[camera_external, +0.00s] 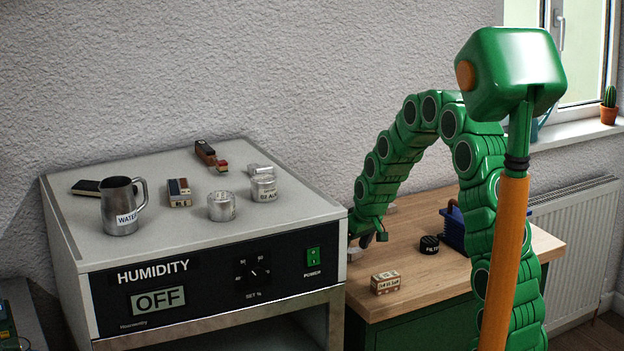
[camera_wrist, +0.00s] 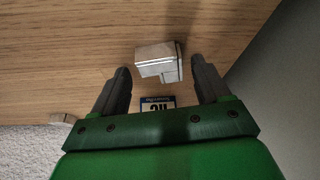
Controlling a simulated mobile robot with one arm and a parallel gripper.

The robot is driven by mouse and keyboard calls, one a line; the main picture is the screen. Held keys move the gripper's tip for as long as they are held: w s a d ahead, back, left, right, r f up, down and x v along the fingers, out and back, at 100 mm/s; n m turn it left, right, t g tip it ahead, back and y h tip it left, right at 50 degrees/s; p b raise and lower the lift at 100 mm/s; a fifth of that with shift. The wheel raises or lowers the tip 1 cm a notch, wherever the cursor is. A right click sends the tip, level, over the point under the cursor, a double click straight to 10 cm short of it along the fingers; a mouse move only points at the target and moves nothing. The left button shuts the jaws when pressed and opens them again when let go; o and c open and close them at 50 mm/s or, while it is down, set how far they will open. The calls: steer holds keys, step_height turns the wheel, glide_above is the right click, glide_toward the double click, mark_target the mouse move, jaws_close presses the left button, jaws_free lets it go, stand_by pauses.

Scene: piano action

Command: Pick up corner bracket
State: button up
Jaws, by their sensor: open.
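A pale grey metal piece with a stepped, angular shape, which looks like the corner bracket (camera_wrist: 158,60), lies on the wooden surface in the wrist view. It sits between and slightly beyond the fingertips of my gripper (camera_wrist: 160,74), with a gap on each side. My gripper is open and empty. In the external view my gripper (camera_external: 366,235) is low over the left part of the wooden tabletop (camera_external: 430,290), partly hidden by the humidity cabinet. I cannot clearly make out the bracket there.
A blue-edged label (camera_wrist: 157,103) and a small pale block (camera_wrist: 66,117) lie nearby. The humidity cabinet (camera_external: 200,270) stands close on the left. A small labelled box (camera_external: 385,282), a black round tin (camera_external: 429,244) and a blue basket (camera_external: 453,229) are on the tabletop.

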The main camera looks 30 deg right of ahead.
mark_target(354, 250)
steer(key=shift+f, duration=0.2)
steer(key=c, duration=1.1)
steer(key=shift+r, duration=0.1)
steer(key=shift+r, duration=0.6)
step_height(354, 250, up, 2)
steer(key=shift+r, duration=0.2)
steer(key=shift+s+a+r, duration=0.1)
steer(key=shift+s+r, duration=1.45)
steer(key=shift+s, duration=0.75)
steer(key=shift+s+r, duration=1.55)
steer(key=shift+s, duration=0.8)
steer(key=shift+s+a+r, duration=0.1)
steer(key=shift+s+r, duration=1.45)
steer(key=shift+s, duration=0.75)
